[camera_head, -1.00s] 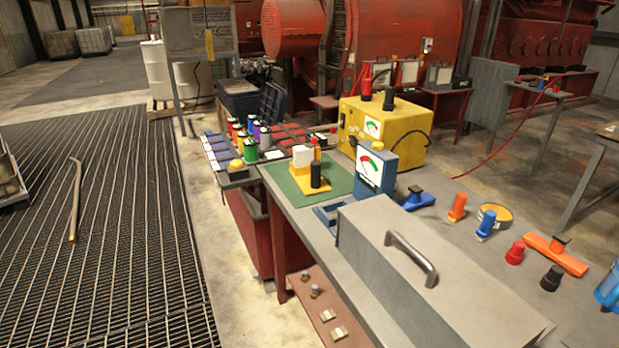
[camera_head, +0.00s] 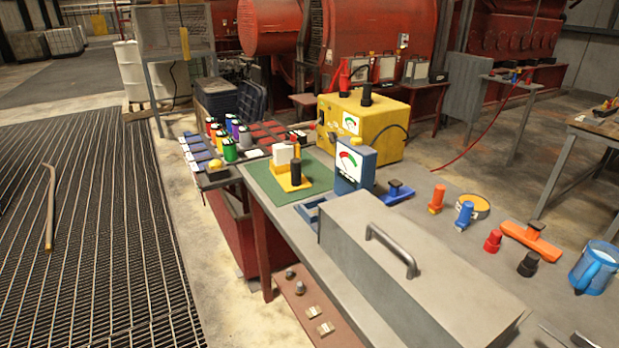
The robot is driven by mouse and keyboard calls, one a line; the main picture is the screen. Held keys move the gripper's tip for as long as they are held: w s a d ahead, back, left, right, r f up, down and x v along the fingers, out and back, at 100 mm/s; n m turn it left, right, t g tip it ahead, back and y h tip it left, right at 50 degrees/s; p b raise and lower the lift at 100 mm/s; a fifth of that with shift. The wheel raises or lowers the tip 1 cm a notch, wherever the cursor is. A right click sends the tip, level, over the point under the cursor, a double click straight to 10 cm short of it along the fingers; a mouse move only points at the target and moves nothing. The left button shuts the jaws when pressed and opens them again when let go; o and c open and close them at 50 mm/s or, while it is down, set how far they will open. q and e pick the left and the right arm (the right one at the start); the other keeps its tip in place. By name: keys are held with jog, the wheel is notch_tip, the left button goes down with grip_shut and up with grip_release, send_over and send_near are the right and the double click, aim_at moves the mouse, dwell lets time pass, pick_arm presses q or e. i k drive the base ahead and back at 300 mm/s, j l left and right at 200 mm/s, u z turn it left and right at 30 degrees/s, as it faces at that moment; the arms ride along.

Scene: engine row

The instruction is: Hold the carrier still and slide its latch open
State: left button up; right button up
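A small yellow fixture (camera_head: 289,180) stands on a green mat (camera_head: 264,187) at the far end of the grey bench. It bears a white block (camera_head: 284,153) and a black cylinder (camera_head: 296,172), with an orange-topped piece behind. It may be the carrier, but I cannot tell for sure, and no latch can be made out at this size. Neither of my grippers is in view.
A grey lidded box with a handle (camera_head: 391,250) fills the bench's near part. A blue meter (camera_head: 354,172) and yellow gauge box (camera_head: 372,128) stand behind. Coloured tools and a blue jug (camera_head: 593,270) lie right. Grating floor (camera_head: 85,220) at left is mostly clear.

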aim_at(293, 141)
jog(key=i+j+z, duration=0.25)
jog(key=z, duration=0.15)
jog(key=i+j+z, duration=0.2)
jog(key=j+z, duration=0.2)
jog(key=i+j+z, duration=0.15)
jog(key=j+z, duration=0.25)
jog(key=j, duration=0.15)
